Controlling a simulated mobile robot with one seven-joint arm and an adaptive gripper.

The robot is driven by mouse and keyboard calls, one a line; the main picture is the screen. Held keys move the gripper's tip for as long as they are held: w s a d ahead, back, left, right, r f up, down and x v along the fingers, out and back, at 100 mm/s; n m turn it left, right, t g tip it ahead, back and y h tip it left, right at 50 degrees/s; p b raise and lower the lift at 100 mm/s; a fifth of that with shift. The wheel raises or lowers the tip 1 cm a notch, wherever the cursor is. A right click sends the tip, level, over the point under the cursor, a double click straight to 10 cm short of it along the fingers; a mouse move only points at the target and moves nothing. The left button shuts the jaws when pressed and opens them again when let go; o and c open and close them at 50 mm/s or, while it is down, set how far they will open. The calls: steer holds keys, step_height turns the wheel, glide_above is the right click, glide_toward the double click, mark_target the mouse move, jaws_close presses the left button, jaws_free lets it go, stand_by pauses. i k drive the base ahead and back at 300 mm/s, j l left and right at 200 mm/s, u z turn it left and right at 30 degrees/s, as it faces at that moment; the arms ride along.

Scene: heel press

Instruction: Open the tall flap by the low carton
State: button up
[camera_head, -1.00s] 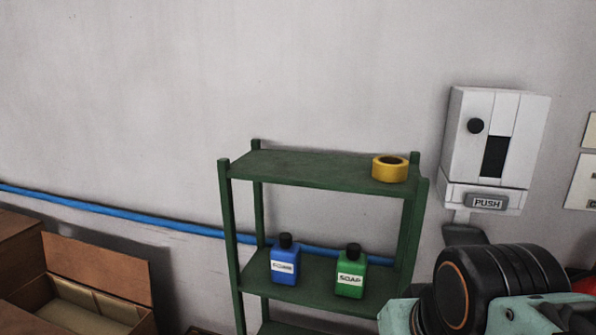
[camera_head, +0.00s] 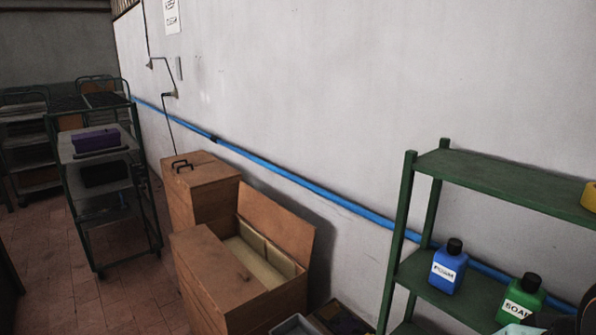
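A low brown carton (camera_head: 262,302) stands on the floor at lower centre in the head view. Its far-right flap (camera_head: 278,225) stands raised, and part of its pale inside shows. Its near-left top panel (camera_head: 208,265) lies flat and carries a small knob. A taller brown box (camera_head: 205,183) stands right behind it against the wall. I cannot tell for certain which panel is the tall flap. My gripper is not in view; only a bit of my arm shows at the bottom right corner.
A green shelf (camera_head: 500,180) at right holds a blue bottle (camera_head: 447,268), a green bottle (camera_head: 521,299) and yellow tape (camera_head: 589,196). A metal rack (camera_head: 112,212) stands at left. Grey and dark bins (camera_head: 297,325) sit by the low carton. Tiled floor (camera_head: 120,300) is open at left.

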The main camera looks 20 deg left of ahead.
mark_target(195, 177)
steer(key=u, duration=1.25)
steer(key=j+u, duration=0.2)
steer(key=i+j+u, duration=0.2)
steer(key=i+j, duration=0.25)
steer(key=i+j+u, duration=0.5)
steer(key=i, duration=0.25)
steer(key=i+j+u, duration=0.1)
steer(key=i, duration=0.45)
steer(key=i+j+u, duration=0.1)
steer(key=i, duration=0.45)
steer(key=i+z, duration=0.2)
steer(key=i, duration=0.35)
steer(key=i+j+z, duration=0.15)
steer(key=i, duration=0.4)
steer(key=i+z, duration=0.35)
steer(key=i, duration=0.15)
steer(key=i+z, duration=0.3)
steer(key=i, duration=0.2)
steer(key=i+z, duration=0.5)
steer(key=i+j+z, duration=0.1)
steer(key=i+z, duration=0.35)
steer(key=k, duration=0.05)
